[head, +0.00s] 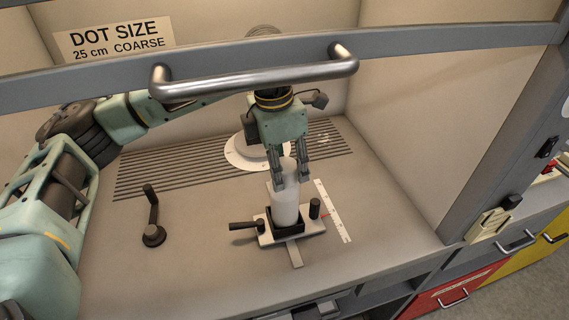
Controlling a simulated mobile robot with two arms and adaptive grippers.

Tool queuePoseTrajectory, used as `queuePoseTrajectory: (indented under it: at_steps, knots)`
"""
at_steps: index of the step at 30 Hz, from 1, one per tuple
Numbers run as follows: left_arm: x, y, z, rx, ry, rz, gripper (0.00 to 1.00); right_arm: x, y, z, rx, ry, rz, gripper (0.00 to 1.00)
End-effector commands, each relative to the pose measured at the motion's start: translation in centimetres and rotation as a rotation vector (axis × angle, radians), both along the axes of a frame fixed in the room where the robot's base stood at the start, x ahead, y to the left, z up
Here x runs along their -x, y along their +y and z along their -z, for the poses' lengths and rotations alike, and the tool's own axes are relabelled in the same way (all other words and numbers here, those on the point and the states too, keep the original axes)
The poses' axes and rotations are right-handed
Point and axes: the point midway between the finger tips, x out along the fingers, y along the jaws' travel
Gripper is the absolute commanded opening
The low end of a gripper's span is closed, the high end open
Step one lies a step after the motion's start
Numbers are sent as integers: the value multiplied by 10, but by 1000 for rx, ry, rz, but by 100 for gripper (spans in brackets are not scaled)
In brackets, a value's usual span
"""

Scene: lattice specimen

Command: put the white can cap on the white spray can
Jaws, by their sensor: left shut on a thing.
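The white spray can (285,208) stands upright in a dark holder on a light base plate, in the middle of the work surface. My left gripper (290,178) points down at the top of the can, its fingers either side of a small white piece, which looks like the white can cap (289,165). The gripper is shut on this cap. The cap appears over the can's top, but I cannot tell whether it touches or sits on the can. The fingers partly hide the can's upper end. My right gripper is not in view.
The holder's base plate (265,239) has dark knobs at its sides. A crank handle (152,218) stands to the left, a white ruler strip (333,210) lies to the right. A white round disc (241,153) is behind. A raised sash with a metal handle (255,79) crosses above.

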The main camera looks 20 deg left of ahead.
Motion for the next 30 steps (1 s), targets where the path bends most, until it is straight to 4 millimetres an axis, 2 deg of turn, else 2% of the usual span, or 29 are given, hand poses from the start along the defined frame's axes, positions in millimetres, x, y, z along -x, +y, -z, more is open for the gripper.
queuePoseTrajectory:
  at_steps: [25, 26, 30]
  knots:
    - [1, 0, 10, -2, 5, 1, 18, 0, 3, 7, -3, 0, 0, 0]
    - [1, 0, 10, -2, 6, 1, 43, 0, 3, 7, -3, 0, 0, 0]
    - [1, 0, 9, -1, 5, 1, 55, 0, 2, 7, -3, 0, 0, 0]
